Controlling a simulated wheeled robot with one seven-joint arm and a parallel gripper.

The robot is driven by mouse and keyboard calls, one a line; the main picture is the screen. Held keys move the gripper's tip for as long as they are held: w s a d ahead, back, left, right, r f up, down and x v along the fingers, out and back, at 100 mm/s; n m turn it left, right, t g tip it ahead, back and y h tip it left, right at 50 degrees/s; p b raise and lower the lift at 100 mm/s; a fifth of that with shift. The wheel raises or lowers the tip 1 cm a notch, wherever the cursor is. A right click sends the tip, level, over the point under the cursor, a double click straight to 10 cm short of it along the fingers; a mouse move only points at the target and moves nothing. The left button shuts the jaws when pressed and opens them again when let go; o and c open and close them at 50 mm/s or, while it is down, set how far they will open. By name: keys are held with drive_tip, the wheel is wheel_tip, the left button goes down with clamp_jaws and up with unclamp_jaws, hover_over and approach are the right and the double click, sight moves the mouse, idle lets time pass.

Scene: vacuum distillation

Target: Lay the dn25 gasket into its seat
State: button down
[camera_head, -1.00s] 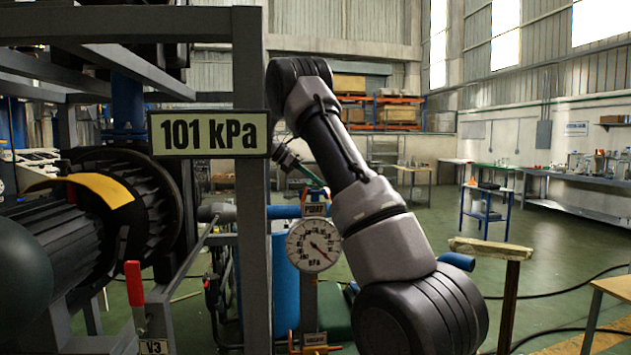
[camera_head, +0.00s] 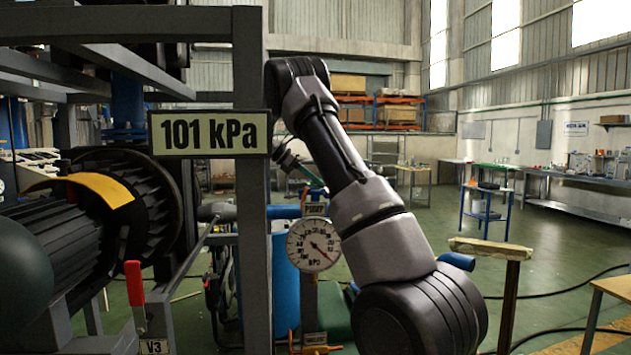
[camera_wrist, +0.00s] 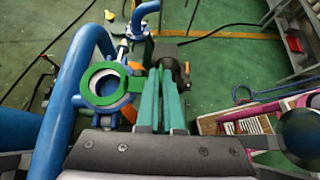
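The dn25 gasket (camera_wrist: 88,76) is a green ring with a short tab on its right side. In the wrist view it lies over the round mouth of a blue flanged pipe (camera_wrist: 104,99), slightly off-centre. Whether it touches the flange or hangs just above it cannot be told. My gripper (camera_wrist: 160,72) has two green fingers close together, with the gasket's tab at their left side; it appears shut on the tab. In the head view my gripper (camera_head: 311,174) is small and partly hidden behind the frame post and my arm; the gasket cannot be made out there.
A round pressure gauge (camera_head: 313,245) stands below my gripper. A grey frame post (camera_head: 252,220) with a "101 kPa" sign (camera_head: 210,133) is at left. A red-handled valve (camera_head: 134,284) is lower left. In the wrist view, a crate (camera_wrist: 238,124) lies at right.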

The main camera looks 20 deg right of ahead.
drive_tip(key=shift+f, duration=0.8)
drive_tip(key=c, duration=1)
unclamp_jaws()
